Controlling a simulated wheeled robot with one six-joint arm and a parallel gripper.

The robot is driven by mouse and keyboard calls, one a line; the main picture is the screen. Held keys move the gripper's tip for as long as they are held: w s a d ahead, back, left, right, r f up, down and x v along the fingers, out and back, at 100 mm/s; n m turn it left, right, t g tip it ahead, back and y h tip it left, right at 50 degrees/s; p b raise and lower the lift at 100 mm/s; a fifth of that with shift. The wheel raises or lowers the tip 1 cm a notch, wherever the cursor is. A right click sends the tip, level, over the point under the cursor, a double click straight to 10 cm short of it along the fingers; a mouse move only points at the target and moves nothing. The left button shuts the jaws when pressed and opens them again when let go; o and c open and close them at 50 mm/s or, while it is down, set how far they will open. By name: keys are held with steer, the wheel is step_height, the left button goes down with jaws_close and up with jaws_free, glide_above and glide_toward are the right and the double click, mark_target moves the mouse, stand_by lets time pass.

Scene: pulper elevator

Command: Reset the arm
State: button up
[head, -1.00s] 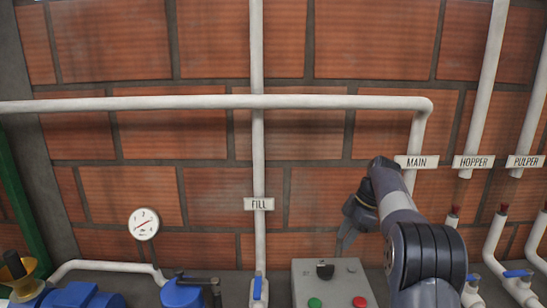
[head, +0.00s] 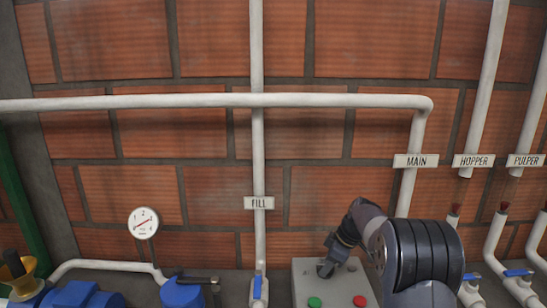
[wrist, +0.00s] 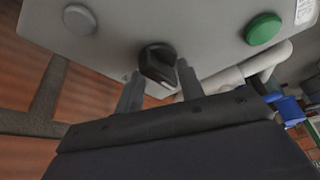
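My gripper (head: 338,250) is low over the grey control box (head: 302,285) in the head view. In the wrist view its two fingers (wrist: 160,88) are apart, one on each side of the black knob (wrist: 158,66) on the box. The fingertips are close to the knob; I cannot tell whether they touch it. In the head view the knob (head: 325,270) is right at my gripper and partly hard to separate from it.
The box carries a green button (head: 314,302) and a red button (head: 360,301). A vertical FILL pipe (head: 259,150) with a blue-handled valve (head: 257,287) stands left of it. MAIN (head: 416,161), HOPPER (head: 473,161) and PULPER (head: 525,161) pipes are to the right. A gauge (head: 143,223) hangs left.

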steer(key=shift+s+m+t+h+p, duration=0.1)
steer(key=shift+m+t+h+p, duration=0.3)
steer(key=shift+m, duration=0.9)
steer(key=shift+a, duration=0.1)
